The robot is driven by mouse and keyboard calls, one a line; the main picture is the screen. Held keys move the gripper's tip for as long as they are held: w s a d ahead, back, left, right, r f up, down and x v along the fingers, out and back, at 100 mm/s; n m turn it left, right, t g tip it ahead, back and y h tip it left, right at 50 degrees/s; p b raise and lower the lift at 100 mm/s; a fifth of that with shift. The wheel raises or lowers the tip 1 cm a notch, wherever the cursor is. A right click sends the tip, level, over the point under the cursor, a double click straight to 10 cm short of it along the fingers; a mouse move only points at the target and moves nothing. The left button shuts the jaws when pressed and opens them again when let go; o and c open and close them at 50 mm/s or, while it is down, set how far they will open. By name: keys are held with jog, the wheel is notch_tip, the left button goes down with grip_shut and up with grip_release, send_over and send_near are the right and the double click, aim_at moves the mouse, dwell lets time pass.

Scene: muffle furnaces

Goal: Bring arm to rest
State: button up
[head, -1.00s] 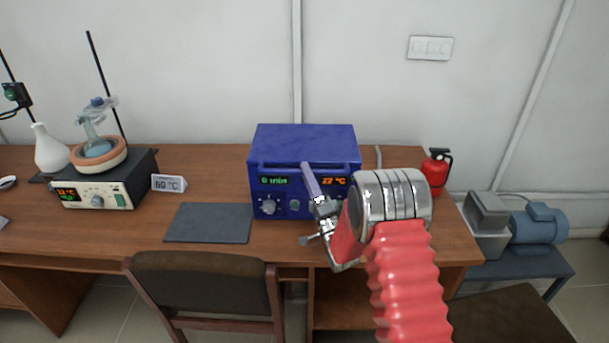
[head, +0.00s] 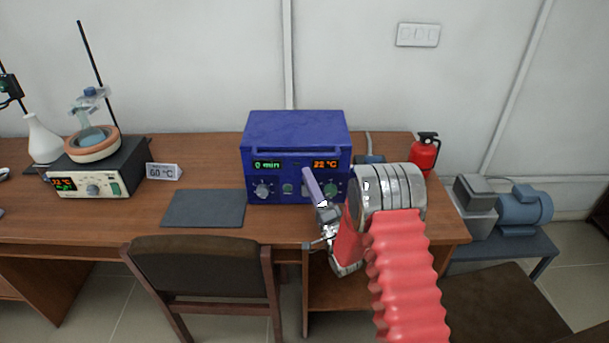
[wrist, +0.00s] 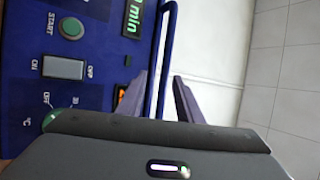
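The blue muffle furnace (head: 297,155) stands on the wooden desk with its door shut. Its displays read "0 min" and "22 °C". My gripper (head: 307,172) is in front of the furnace's right half, with the fingers pointing up towards the front panel. In the wrist view, my gripper's two purple-grey fingers (wrist: 160,80) are apart with nothing held. The furnace's blue handle bar (wrist: 168,45) shows in line with the gap between them; I cannot tell how far beyond it lies. The furnace panel (wrist: 70,60) with its switch fills the left of that view.
A dark grey mat (head: 203,208) lies left of the furnace. A heating bath with glassware (head: 92,165) and a 60 °C sign (head: 163,172) stand further left. A red extinguisher (head: 425,152) stands at right. A chair (head: 200,280) is against the desk front.

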jog(key=shift+s+d+f, duration=0.15)
jog(key=shift+f, duration=0.05)
jog(key=shift+r, duration=0.1)
